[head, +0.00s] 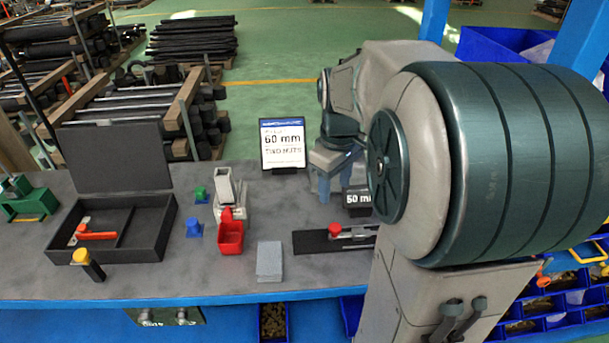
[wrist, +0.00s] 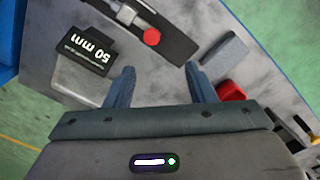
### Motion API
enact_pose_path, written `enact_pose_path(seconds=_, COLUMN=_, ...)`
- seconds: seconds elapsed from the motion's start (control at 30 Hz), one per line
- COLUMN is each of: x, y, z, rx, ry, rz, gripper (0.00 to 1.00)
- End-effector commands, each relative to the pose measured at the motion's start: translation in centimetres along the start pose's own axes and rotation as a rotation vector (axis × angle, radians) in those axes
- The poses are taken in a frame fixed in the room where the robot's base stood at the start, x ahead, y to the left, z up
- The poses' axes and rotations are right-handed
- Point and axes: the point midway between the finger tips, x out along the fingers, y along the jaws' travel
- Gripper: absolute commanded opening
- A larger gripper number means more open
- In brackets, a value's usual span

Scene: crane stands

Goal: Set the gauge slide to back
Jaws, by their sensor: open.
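The gauge has a dark flat base (head: 308,242) with a metal slide rail and a red knob (head: 335,229). It lies near the front edge of the bench, partly hidden by my arm in the head view. In the wrist view the base (wrist: 178,42) runs diagonally across the top, with the red knob (wrist: 151,37) and the metal part beside it. My gripper (wrist: 160,70) is open and empty, its two blue fingers apart, with the knob beyond the fingertips. In the head view my gripper (head: 325,186) is partly hidden, above the bench behind the gauge.
A "50 mm" plate (head: 357,199) stands near the gauge. A "60 mm" sign (head: 283,145) stands at the back. A grey block (head: 270,261), red bin (head: 230,238) and open black case (head: 150,233) lie to the left. The bench (head: 215,270) has a blue front edge.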

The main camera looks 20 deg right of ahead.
Motion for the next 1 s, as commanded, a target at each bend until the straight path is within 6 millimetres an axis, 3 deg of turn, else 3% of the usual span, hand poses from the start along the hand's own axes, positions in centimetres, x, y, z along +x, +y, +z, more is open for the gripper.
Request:
enact_pose_path(seconds=0.1, x=-0.3, y=1.6, z=-0.2, rx=-0.042, ry=-0.011, rz=-0.02, gripper=0.5)
enact_pose_path(seconds=0.27, x=0.7, y=2.0, z=-0.2, rx=-0.061, ry=-0.015, rz=-0.026, gripper=0.5)
enact_pose_path(seconds=0.7, x=9.5, y=1.7, z=0.0, rx=-0.059, ry=-0.016, rz=-0.028, gripper=0.5)
enact_pose_path(seconds=1.0, x=13.1, y=1.6, z=-0.1, rx=-0.059, ry=-0.013, rz=-0.024, gripper=0.5)
